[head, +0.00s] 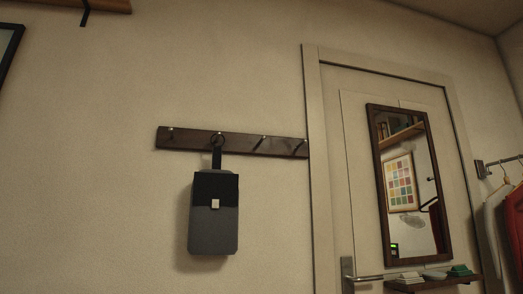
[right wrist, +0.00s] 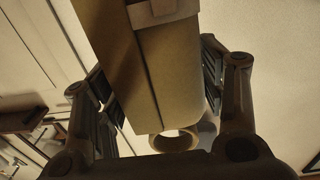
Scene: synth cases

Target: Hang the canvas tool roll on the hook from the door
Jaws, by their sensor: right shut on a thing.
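A dark wooden rail (head: 235,143) with several hooks is on the wall left of the door (head: 355,120). The hook nearest the door (head: 302,147) is bare, and so is the hook beside it (head: 264,141). In the right wrist view my right gripper (right wrist: 160,95) is shut on a tan block-like thing, which I take for the canvas tool roll (right wrist: 168,65). A strap (right wrist: 160,12) crosses it at the top, and a ring (right wrist: 176,140) shows at its lower end. Neither gripper shows in the head view.
A dark grey pouch (head: 213,225) hangs by a ring from the second hook from the left. The leftmost hook (head: 171,134) is bare. A mirror (head: 408,185) is on the door, above a small shelf (head: 432,284). Clothes (head: 512,235) hang at the far right.

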